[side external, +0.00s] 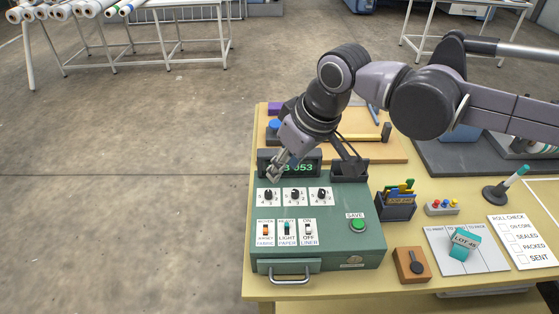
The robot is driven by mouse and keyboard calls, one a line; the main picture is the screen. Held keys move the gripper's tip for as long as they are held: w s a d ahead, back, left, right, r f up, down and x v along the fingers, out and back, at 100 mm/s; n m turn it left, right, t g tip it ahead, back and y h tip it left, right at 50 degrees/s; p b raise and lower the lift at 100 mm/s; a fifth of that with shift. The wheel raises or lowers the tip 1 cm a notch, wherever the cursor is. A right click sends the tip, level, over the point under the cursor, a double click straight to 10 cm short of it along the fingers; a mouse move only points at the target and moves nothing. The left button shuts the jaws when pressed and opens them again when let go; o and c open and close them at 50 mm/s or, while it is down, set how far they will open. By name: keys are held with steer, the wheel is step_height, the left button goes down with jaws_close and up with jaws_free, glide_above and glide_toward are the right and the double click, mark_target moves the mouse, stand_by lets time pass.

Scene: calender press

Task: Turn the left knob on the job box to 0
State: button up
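The green job box (330,254) stands at the front left of the yellow table. Its top carries a row of three dark knobs on white plates. The left knob (268,195) is at the left end of the row; its setting is too small to read. Beside it are the middle knob (295,194) and the right knob (322,193). My gripper (272,178) points down just above and behind the left knob, in front of the display (306,168). It looks apart from the knob, but contact is hard to judge. The finger gap is too small to make out.
Below the knobs are several labelled rocker switches (286,231) and a green SAVE button (358,224). A dark pen holder (397,205), a wooden block with a dark lever (412,264) and a teal LOT tag (463,243) lie to the right. A handle (290,274) sticks out in front.

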mark_target(269, 193)
steer(key=x, duration=1.1)
jaws_close()
